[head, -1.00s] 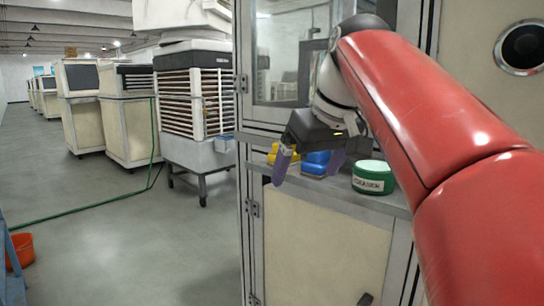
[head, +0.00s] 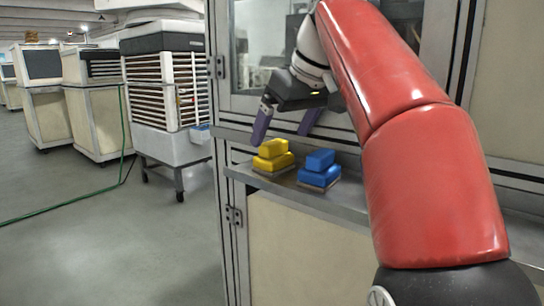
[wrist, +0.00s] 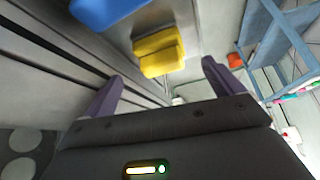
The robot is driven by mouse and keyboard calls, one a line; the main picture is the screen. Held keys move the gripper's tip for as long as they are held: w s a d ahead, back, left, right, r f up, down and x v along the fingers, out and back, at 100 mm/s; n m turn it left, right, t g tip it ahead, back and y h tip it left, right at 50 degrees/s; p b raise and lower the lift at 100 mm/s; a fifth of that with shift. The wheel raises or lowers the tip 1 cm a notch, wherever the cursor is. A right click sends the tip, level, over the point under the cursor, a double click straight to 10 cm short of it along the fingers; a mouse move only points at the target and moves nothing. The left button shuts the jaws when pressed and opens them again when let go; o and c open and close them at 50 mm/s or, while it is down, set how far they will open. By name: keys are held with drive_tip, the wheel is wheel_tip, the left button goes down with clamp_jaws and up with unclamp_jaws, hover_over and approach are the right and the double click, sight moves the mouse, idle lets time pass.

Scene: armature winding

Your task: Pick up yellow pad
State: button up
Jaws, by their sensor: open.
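The yellow pad (head: 273,155) sits on the grey metal ledge (head: 236,166) near its left end, a smaller yellow block on top of a wider one. It also shows in the wrist view (wrist: 160,52), ahead of my gripper and between its finger lines. My gripper (head: 285,135), with two purple fingers, is open and empty above and behind the pad in the head view. The fingers (wrist: 158,85) are apart from the pad.
A similar blue pad (head: 319,168) sits on the ledge just right of the yellow one and shows at the top of the wrist view (wrist: 105,12). The cabinet's glass window (head: 270,45) rises behind the ledge. Open floor (head: 130,235) lies to the left.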

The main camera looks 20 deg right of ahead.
sight(275, 143)
drive_tip(key=b+x, duration=0.1)
drive_tip(key=x, duration=0.4)
drive_tip(key=shift+a+f, duration=0.2)
drive_tip(key=shift+a, duration=0.05)
drive_tip(key=c, duration=1.1)
drive_tip(key=shift+r, duration=0.1)
